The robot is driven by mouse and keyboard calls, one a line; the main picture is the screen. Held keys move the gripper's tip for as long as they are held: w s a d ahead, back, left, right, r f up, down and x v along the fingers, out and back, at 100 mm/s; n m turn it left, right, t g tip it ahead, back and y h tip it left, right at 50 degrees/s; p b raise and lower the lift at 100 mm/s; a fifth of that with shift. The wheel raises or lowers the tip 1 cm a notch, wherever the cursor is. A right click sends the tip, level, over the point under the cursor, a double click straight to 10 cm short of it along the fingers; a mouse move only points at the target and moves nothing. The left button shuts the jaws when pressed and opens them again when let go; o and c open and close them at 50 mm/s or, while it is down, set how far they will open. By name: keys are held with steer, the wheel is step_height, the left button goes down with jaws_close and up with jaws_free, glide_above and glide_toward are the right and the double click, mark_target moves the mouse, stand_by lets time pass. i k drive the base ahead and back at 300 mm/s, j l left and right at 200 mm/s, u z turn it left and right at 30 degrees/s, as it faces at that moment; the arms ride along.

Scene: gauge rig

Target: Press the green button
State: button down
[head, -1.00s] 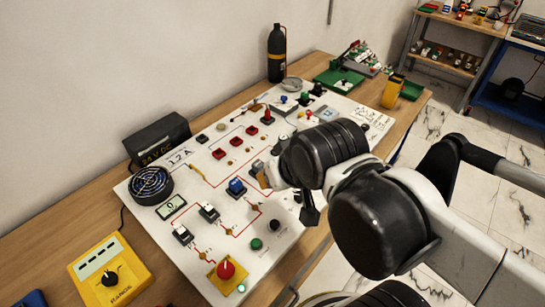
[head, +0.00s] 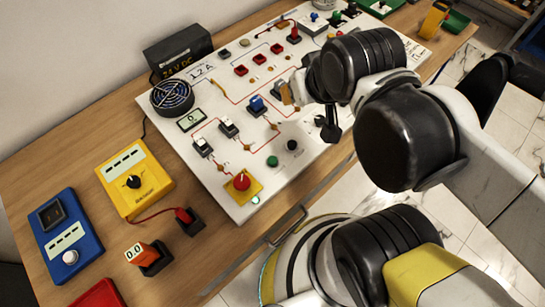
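The green button (head: 272,161) is a round dark green cap on the white panel (head: 235,172), near its front edge. A black round button (head: 292,145) sits beside it to the right. My gripper (head: 308,112) hangs above the panel, up and right of the green button and apart from it. Its two fingers show spread apart with nothing seen between them, so it looks open. My wrist hides part of the panel behind it.
A red mushroom button on a yellow base (head: 242,182) and a small lit green lamp (head: 255,200) are left of the green button. Switches (head: 228,127), a fan (head: 172,97) and a black power box (head: 178,52) stand further back. Yellow (head: 135,180) and blue (head: 66,235) meters lie left.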

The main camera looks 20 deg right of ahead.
mark_target(271, 160)
steer(key=k+j+z, duration=0.2)
steer(key=j+z, duration=0.15)
steer(key=j, duration=0.2)
steer(key=k+j+z, duration=0.35)
steer(key=j, duration=0.15)
steer(key=k+j+z, duration=0.35)
steer(key=i+j, duration=0.1)
steer(key=j, duration=0.05)
